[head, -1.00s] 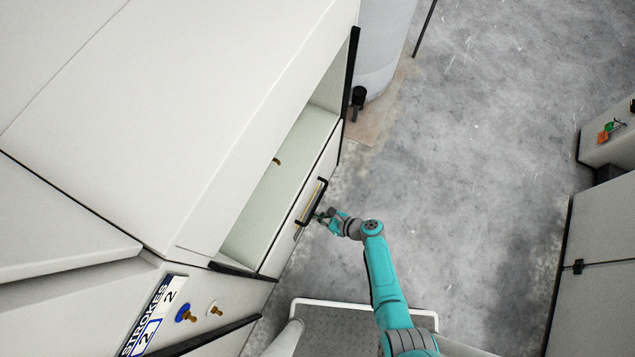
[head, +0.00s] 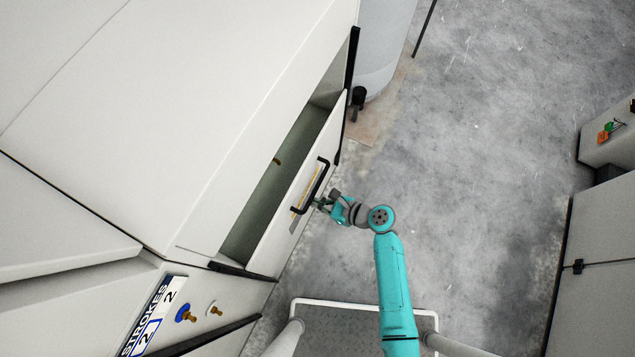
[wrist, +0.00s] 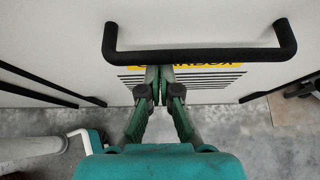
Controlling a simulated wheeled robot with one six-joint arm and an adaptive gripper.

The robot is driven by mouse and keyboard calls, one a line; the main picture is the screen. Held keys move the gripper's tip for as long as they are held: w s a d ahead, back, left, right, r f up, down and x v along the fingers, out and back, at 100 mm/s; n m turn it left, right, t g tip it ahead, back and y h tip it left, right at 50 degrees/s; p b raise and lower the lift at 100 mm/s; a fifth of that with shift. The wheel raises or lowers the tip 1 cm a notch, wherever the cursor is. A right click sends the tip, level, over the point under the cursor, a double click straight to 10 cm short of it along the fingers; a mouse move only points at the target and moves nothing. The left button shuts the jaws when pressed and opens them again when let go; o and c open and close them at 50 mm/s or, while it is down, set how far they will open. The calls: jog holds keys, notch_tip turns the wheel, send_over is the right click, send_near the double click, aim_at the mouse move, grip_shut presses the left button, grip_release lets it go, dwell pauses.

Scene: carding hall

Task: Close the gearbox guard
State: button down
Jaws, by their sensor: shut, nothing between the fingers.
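The gearbox guard (head: 268,235) is a pale hinged panel on the machine's side. It stands partly open, tilted outward, with a dark gap between it and the machine body. Its black bar handle (head: 312,187) sits beside a yellow label; the handle also spans the top of the wrist view (wrist: 200,54). My gripper (head: 318,204) is shut and empty at the guard's outer face, by the handle. In the wrist view my fingertips (wrist: 160,70) are together just below the bar, near the yellow label and black vent lines. I cannot tell whether they touch the panel.
The machine body (head: 180,120) fills the left. Brass fittings (head: 215,309) stick out below the guard near the sign (head: 152,318). A grey can (head: 385,40) stands beyond the guard. Grey floor (head: 480,180) is clear to the right, up to cabinets (head: 605,260).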

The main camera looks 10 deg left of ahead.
notch_tip(320, 180, up, 23)
jog(key=shift+f, duration=0.15)
jog(key=shift+w+a, duration=0.1)
jog(key=shift+w, duration=0.05)
notch_tip(320, 180, down, 5)
jog(key=v, duration=1.1)
jog(key=shift+f, duration=0.2)
